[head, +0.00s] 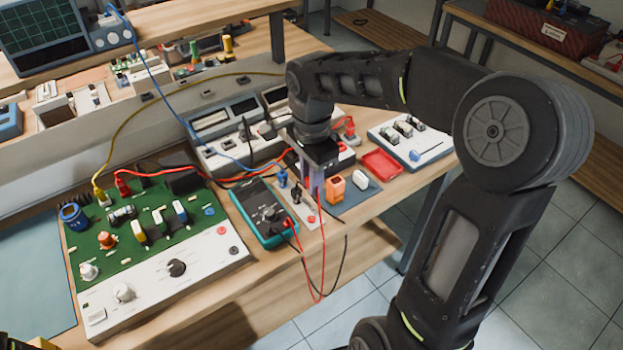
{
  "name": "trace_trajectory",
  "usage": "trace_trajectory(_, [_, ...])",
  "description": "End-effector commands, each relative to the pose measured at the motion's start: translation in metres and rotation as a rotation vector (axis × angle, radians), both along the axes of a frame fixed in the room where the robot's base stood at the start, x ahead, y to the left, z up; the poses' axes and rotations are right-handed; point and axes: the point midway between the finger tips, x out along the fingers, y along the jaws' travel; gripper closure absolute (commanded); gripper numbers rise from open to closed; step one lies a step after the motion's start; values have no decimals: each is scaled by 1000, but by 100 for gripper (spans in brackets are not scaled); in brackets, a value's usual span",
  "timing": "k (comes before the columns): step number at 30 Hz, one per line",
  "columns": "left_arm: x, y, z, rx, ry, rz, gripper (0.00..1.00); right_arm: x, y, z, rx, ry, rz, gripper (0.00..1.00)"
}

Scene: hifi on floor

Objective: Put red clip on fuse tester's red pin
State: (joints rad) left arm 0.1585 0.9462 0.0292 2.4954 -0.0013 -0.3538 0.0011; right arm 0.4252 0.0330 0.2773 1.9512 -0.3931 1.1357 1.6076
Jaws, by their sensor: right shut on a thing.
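My right gripper (316,185) points down over the workbench, shut on what looks like the red clip, which the fingers largely hide. A red lead (322,245) runs down from there and loops below the bench edge. Under and beside the gripper is a small light grey panel (306,222), which looks like the fuse tester. It has a black part and a red round spot (311,218) near its front; I cannot tell whether that is the red pin. Contact between clip and pin cannot be made out.
A teal multimeter (262,214) lies just left of the panel. A green circuit board (125,250) is further left. An orange block (336,191), a white block (360,180) and a red tray (382,164) stand to the right. A black lead hangs over the front edge.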

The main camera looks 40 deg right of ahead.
Motion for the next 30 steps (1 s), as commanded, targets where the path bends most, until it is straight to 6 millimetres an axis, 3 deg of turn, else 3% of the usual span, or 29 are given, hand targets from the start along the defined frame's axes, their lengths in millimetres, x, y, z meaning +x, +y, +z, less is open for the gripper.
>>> trace_trajectory(10, [0, 0, 2, 0, 0, 0, 64, 0, 0, 3, 0, 0, 0, 100])
trace_trajectory(30, [0, 0, 23, 0, 0, 0, 64, 0, 0, 32, 0, -1, 0, 100])
